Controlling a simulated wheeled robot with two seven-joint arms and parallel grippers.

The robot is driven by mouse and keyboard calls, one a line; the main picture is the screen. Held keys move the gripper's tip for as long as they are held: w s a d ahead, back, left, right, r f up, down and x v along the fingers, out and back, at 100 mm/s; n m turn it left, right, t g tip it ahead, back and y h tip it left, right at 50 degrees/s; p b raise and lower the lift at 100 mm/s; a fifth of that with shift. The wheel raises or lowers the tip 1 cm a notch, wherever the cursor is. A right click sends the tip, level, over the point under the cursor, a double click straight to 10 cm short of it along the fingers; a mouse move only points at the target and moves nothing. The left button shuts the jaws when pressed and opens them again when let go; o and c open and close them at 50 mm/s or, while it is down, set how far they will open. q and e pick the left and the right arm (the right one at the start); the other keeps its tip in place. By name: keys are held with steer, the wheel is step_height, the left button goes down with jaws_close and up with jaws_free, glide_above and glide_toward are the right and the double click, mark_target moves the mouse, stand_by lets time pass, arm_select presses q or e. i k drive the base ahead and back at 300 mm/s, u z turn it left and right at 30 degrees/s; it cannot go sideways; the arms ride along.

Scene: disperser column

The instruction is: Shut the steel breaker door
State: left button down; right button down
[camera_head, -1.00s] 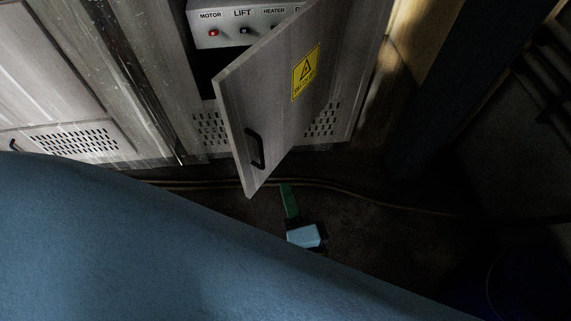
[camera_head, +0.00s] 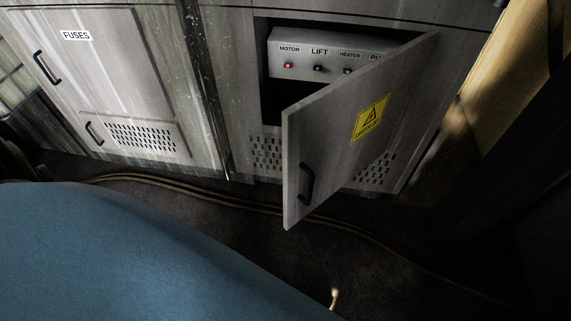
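The steel breaker door (camera_head: 335,140) is a grey metal panel in the right half of the head view. It stands ajar, swung out from its cabinet, with its hinge side at the right. It has a black bar handle (camera_head: 306,183) near its free left edge and a yellow warning sticker (camera_head: 371,118). Behind it, the opening shows a switch panel (camera_head: 300,56) labelled MOTOR, LIFT and HEATER, with a red light. The door hides the panel's right end. I cannot make out either gripper in this view.
A closed cabinet door (camera_head: 105,60) marked FUSES is at the left. Cables (camera_head: 235,205) run across the dark floor in front of the cabinets. A small pale object (camera_head: 334,297) at the bottom is unclear. A large blue surface, probably mine, covers the lower left.

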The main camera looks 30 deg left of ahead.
mark_target(330, 136)
steer(key=u, duration=1.6)
steer(key=k, duration=0.8)
steer(key=z, duration=1.3)
steer(key=i, duration=0.5)
